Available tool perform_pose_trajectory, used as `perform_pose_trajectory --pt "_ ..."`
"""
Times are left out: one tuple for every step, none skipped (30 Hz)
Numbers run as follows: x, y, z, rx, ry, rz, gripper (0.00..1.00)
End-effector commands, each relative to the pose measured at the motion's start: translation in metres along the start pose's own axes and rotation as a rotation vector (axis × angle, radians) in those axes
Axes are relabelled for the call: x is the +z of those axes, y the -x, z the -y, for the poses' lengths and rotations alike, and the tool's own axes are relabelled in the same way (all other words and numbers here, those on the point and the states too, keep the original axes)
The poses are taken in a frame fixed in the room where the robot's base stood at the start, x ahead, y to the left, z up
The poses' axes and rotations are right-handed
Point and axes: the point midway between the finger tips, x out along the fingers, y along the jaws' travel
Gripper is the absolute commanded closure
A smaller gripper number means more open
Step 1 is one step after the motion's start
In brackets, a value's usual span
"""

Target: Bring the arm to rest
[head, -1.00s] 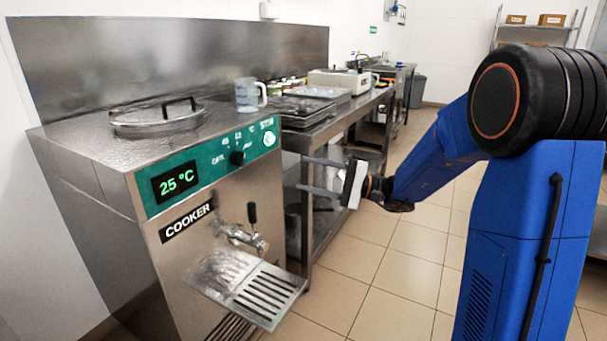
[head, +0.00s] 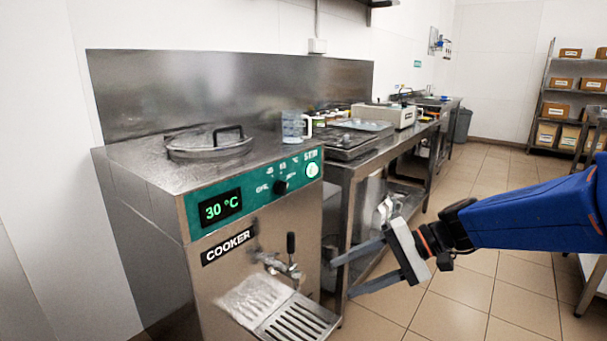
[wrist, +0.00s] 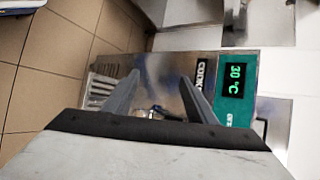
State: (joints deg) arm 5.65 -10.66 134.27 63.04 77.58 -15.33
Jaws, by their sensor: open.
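My gripper (head: 345,271) is in front of the cooker's right front edge in the head view, its two grey fingers apart with nothing between them. My blue arm reaches in from the right. In the wrist view my gripper (wrist: 158,95) also shows open and empty, with the cooker (wrist: 160,72) beyond the fingers. The steel cooker (head: 215,270) stands at the left with a green panel, and its display (head: 220,208) reads 30 °C. A round lid (head: 209,145) lies on its top.
A clear jug (head: 294,127) stands on the cooker's back right corner. A slotted drip tray (head: 295,318) sticks out below the tap (head: 277,265). A steel bench (head: 350,165) with trays runs along the wall. Tiled floor (head: 465,300) is open to the right, before shelves with boxes (head: 560,84).

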Motion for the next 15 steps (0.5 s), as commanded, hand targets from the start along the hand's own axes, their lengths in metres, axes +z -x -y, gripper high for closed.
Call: perform_pose_trajectory --pt "0.014 0.002 -0.01 0.059 0.026 -0.014 0.48" --pt "0.02 0.003 -0.017 0.095 0.037 -0.021 0.48" --pt "0.028 0.005 -0.027 0.143 0.055 -0.034 0.48" --pt "0.034 0.006 -0.034 0.178 0.068 -0.043 0.48" --pt "0.04 0.009 -0.042 0.214 0.081 -0.054 0.48" --pt "0.046 0.012 -0.051 0.26 0.099 -0.069 0.48" --pt "0.051 0.015 -0.058 0.295 0.114 -0.082 0.48" --pt "0.056 0.018 -0.065 0.329 0.127 -0.095 0.48" --pt "0.061 0.023 -0.075 0.375 0.146 -0.113 0.48" --pt "0.065 0.026 -0.082 0.408 0.162 -0.128 0.48" --pt "0.069 0.03 -0.088 0.441 0.177 -0.142 0.48" --pt "0.073 0.036 -0.097 0.486 0.198 -0.164 0.48" --pt "0.077 0.041 -0.103 0.518 0.214 -0.18 0.48" --pt "0.079 0.045 -0.11 0.55 0.23 -0.197 0.48" --pt "0.083 0.052 -0.118 0.592 0.251 -0.221 0.48"
